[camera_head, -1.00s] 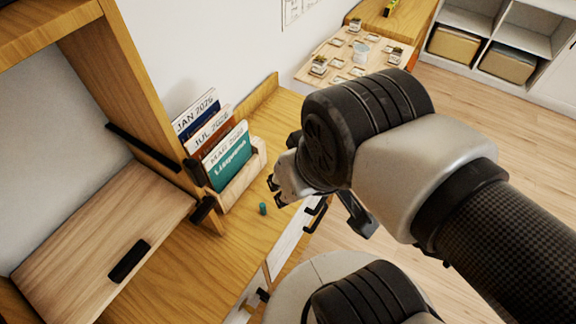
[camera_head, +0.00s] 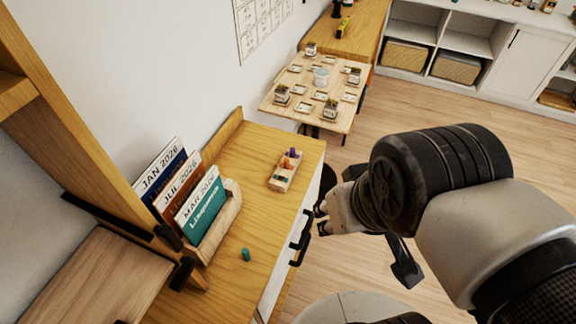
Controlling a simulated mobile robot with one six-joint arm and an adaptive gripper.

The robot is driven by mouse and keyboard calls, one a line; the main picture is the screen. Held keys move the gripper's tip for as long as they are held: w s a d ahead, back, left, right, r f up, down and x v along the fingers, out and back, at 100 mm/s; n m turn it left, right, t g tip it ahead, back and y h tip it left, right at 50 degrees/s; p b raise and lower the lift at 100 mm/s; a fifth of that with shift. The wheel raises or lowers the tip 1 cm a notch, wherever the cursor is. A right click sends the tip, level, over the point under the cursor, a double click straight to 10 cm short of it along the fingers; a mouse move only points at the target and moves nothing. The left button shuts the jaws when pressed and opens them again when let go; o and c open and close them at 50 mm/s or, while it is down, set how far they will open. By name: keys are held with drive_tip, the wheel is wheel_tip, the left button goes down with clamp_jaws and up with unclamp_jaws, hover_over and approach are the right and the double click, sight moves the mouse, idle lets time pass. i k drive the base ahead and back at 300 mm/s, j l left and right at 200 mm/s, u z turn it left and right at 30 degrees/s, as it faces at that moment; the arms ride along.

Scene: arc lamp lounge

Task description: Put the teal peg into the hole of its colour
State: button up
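The teal peg (camera_head: 246,254) stands on the wooden desk top, in front of the magazine rack and near the desk's front edge. A small wooden peg block (camera_head: 276,184) lies farther back on the same desk, with purple, orange and dark or teal spots of colour on it. Its holes are too small to make out. My gripper (camera_head: 322,218) is beyond the desk's front edge, to the right of the peg and apart from it. Its fingers look spread with nothing between them.
A wooden rack (camera_head: 226,222) with several magazines stands left of the peg, beside a shelf unit (camera_head: 70,110). Black handles (camera_head: 300,240) stick out from the desk front. A table (camera_head: 305,85) with small jars stands beyond. The desk top around the peg block is mostly clear.

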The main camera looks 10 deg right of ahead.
sight(282, 178)
drive_tip(key=u, duration=1.8)
drive_tip(key=k+l+u, duration=0.15)
drive_tip(key=l, duration=0.3)
drive_tip(key=k+l+u, duration=0.2)
drive_tip(key=l, duration=0.2)
drive_tip(key=k+l+u, duration=0.15)
drive_tip(key=l, duration=0.3)
drive_tip(key=k+l+u, duration=0.15)
drive_tip(key=l, duration=0.2)
